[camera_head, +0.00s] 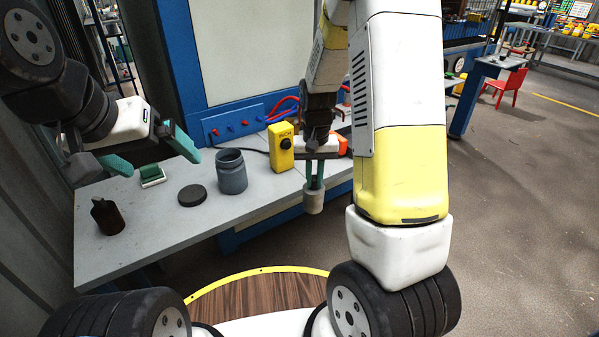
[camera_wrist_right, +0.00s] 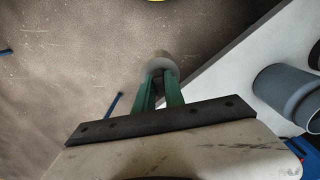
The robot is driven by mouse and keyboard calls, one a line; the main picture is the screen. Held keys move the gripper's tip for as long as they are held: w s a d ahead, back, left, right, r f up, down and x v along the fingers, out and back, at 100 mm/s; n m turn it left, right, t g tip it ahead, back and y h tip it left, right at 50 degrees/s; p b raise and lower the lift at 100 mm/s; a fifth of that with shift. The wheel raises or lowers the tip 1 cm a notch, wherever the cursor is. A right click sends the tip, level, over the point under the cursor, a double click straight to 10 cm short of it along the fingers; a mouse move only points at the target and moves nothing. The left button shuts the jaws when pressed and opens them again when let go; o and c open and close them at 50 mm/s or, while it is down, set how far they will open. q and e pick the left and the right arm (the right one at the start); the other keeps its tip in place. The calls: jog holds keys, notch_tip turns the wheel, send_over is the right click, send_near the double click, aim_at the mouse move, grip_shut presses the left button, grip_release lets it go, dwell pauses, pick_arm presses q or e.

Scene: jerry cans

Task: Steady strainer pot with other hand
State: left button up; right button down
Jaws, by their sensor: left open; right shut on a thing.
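A grey open-mouthed pot (camera_head: 231,172), which may be the strainer pot, stands upright on the grey table; it also shows at the right of the right wrist view (camera_wrist_right: 288,94). My left gripper (camera_head: 163,166) is open and empty, above the table to the pot's left and apart from it. My right gripper (camera_head: 315,184) points down with its green fingers shut on a small pale grey cylinder (camera_head: 313,202), at the table's front edge right of the pot. The cylinder (camera_wrist_right: 160,62) shows at the fingertips in the right wrist view. The pot's inside is mostly hidden.
On the table (camera_head: 150,240) are a black round lid (camera_head: 192,195) beside the pot, a dark bottle (camera_head: 107,216), a small green-and-white item (camera_head: 152,176) and a yellow box with a black knob (camera_head: 281,147). A blue-framed panel rises behind. The table's front strip is clear.

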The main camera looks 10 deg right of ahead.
jog(key=shift+m, duration=0.4)
jog(key=r, duration=0.1)
jog(key=w+a+r, duration=0.1)
jog(key=r, duration=0.1)
jog(key=w+a+r, duration=0.1)
jog(key=r, duration=0.1)
jog(key=shift+r, duration=0.15)
jog(key=w+a+r, duration=0.3)
jog(key=a+r, duration=0.1)
jog(key=a, duration=0.3)
jog(key=w+a+r+n, duration=0.1)
jog(key=w+a+r, duration=0.3)
jog(key=a, duration=0.3)
jog(key=w+a+r+n, duration=0.1)
jog(key=w+a+r, duration=0.2)
jog(key=a+r, duration=0.2)
jog(key=shift+w+a+r, duration=0.25)
jog(key=shift+w+a, duration=0.05)
jog(key=shift+a, duration=0.7)
